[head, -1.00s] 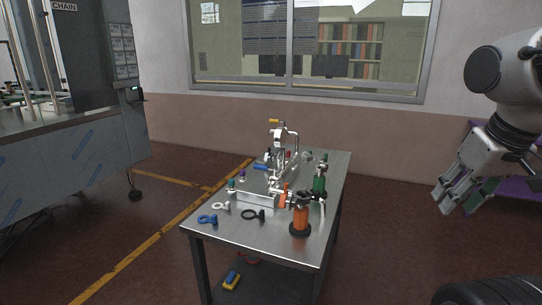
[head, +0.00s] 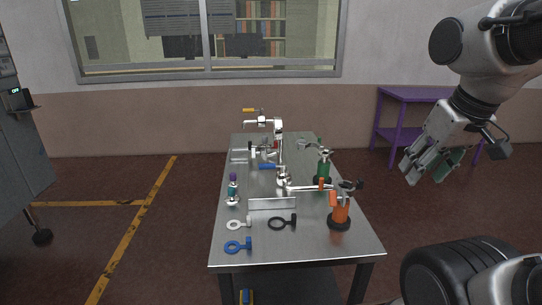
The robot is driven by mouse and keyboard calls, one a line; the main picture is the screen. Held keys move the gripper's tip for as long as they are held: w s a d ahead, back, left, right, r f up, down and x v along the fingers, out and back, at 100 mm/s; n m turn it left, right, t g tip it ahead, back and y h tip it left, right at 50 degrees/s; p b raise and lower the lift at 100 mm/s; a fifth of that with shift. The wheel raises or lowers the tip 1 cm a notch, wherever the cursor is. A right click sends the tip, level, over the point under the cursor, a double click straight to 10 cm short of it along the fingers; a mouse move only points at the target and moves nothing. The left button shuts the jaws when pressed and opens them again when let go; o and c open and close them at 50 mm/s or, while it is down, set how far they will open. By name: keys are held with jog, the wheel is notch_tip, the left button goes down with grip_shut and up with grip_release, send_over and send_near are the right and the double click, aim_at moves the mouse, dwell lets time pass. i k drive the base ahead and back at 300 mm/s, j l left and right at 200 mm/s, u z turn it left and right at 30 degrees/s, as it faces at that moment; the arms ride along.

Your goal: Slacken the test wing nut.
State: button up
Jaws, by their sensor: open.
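A metal pipe fitting assembly (head: 279,150) stands on a steel table (head: 310,249). It has a yellow-orange handle (head: 250,110) at the top and a blue handle (head: 267,167) lower down. A horizontal pipe arm runs right from its base towards an orange cylinder (head: 341,212) with a black foot and dark top. I cannot tell which small part is the test wing nut at this size. My gripper (head: 424,177) is open and empty, hanging in the air to the right of the table, apart from everything on it.
Blue (head: 237,246), white (head: 238,225) and black (head: 283,223) ring-ended pieces lie at the table's front left. A purple side table (head: 390,112) stands behind right.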

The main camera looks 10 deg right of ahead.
aim_at(253, 152)
jog(key=i+j, duration=0.2)
jog(key=j, duration=0.15)
jog(key=i+j+z, duration=0.1)
jog(key=j, duration=0.25)
jog(key=i+j, duration=0.25)
jog(key=k+j, duration=0.1)
jog(key=k, duration=0.4)
jog(key=z, duration=1.2)
jog(key=j, duration=3.3)
